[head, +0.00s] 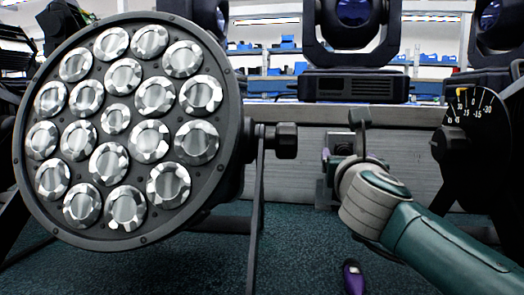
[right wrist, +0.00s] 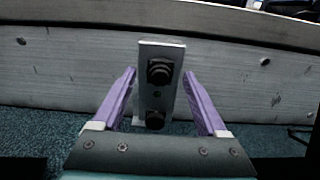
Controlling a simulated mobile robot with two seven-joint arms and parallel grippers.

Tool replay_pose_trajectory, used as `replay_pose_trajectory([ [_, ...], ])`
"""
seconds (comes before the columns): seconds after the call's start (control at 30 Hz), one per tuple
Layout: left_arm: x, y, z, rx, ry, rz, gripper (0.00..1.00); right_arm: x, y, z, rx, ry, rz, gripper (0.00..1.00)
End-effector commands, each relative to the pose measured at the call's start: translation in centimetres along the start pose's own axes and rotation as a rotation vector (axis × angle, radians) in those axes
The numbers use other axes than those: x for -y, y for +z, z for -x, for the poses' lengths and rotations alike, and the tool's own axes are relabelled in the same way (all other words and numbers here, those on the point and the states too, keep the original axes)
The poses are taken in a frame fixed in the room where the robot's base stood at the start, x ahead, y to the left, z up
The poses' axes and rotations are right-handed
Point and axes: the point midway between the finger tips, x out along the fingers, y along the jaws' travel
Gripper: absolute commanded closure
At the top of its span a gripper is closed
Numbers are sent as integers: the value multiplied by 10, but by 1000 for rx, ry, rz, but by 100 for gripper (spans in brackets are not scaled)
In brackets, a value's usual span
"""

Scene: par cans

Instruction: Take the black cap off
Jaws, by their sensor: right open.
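In the right wrist view an upright grey metal plate (right wrist: 148,52) stands in front of a wooden board. In the head view my right gripper (head: 338,155) is in front of the board, and my wrist hides most of the plate and both black parts.
A large round par can (head: 116,120) with several lenses fills the left. A moving-head light (head: 355,86) stands behind the board (head: 300,135). A dial fixture (head: 478,135) is at right.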

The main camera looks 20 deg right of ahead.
Motion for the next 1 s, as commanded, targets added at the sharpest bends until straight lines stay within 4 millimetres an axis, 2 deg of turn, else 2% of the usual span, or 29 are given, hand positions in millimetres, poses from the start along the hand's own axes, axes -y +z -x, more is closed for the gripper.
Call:
replay_pose_trajectory([
  [0.8,0,-1,2,0,0,0,0,0,0,0,-1,0,0,24],
  [1.0,0,-1,2,-1,0,0,0,0,0,0,-1,0,1,46],
])
